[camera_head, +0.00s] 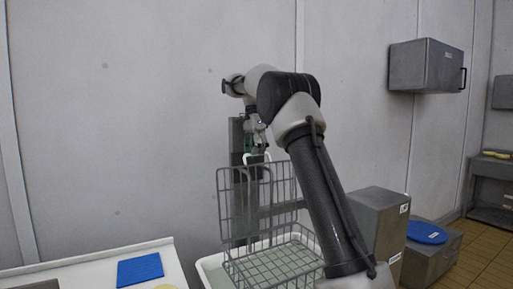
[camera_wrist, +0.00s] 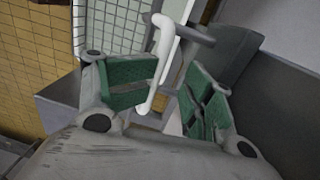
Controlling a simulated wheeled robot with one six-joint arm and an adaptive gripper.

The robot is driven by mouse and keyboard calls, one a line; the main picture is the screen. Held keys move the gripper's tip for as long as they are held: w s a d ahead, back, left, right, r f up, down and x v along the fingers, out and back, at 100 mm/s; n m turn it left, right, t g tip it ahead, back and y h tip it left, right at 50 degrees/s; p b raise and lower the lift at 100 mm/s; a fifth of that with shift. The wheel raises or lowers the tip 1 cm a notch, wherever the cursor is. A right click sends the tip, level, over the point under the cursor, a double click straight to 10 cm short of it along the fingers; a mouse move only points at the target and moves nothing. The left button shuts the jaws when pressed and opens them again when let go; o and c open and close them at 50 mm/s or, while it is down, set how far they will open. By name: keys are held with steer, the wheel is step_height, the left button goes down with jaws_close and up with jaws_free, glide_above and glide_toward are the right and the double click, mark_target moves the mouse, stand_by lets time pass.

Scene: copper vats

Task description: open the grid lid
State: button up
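My gripper (camera_head: 258,148) is high at the top edge of a grey wire grid structure. In the wrist view, its green-padded fingers (camera_wrist: 176,88) are apart. A white, bent handle (camera_wrist: 160,55) passes between them, close to the left pad, with a gap to the right pad. The handle also shows below the gripper in the head view (camera_head: 257,158). An upright grid panel (camera_head: 240,200) stands above a flat grid (camera_head: 275,264); I cannot tell for certain which part is the lid. Pale mesh (camera_wrist: 115,25) shows behind the fingers. My arm hides the grid's right side.
A white basin (camera_head: 208,264) surrounds the grid's bottom, with a grey post (camera_head: 236,185) behind. A white table with a blue board (camera_head: 140,269) stands left. Grey metal boxes (camera_head: 383,225) stand right, one under a blue round lid (camera_head: 427,232). A cabinet (camera_head: 424,66) hangs on the wall.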

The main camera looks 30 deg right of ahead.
steer(key=shift+o, duration=0.4)
steer(key=shift+w+a+f, duration=0.1)
steer(key=shift+w+f, duration=0.05)
steer(key=shift+f, duration=0.05)
steer(key=shift+r, duration=0.1)
steer(key=shift+c, duration=0.5)
step_height(320, 180, up, 8)
steer(key=shift+w, duration=0.2)
